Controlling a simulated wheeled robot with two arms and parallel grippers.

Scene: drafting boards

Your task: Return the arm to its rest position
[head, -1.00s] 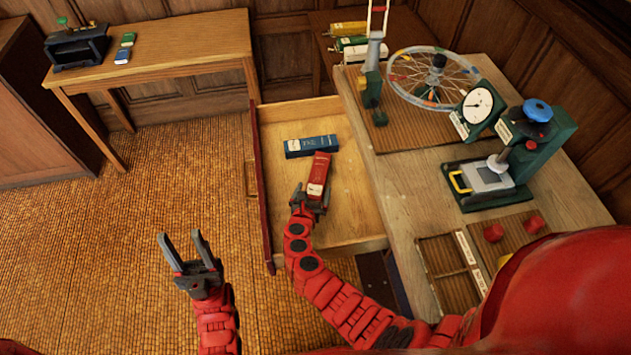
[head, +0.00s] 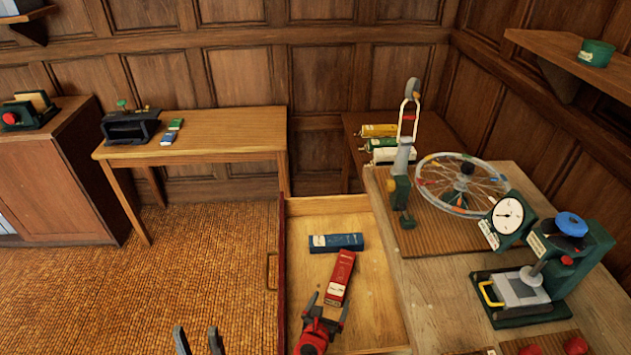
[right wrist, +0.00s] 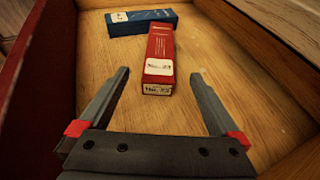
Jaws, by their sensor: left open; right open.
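My right gripper (head: 325,312) is open in the lower part of the drawer (head: 365,300). Its fingers (right wrist: 160,90) stand apart with nothing between them. The red box (head: 340,277) lies in the drawer just ahead of the fingertips, apart from them; it also shows in the right wrist view (right wrist: 158,60). A blue box (head: 336,243) lies behind it near the far wall. My left gripper (head: 198,340) is open and empty at the bottom edge of the head view, left of the drawer. Most of both arms is out of view.
The workbench (head: 430,290) stands right of the drawer with a wheel (head: 463,185), a dial gauge (head: 508,214) and a green press (head: 560,260). A wooden table (head: 215,145) is at the back left. The woven floor (head: 190,270) left of the drawer is clear.

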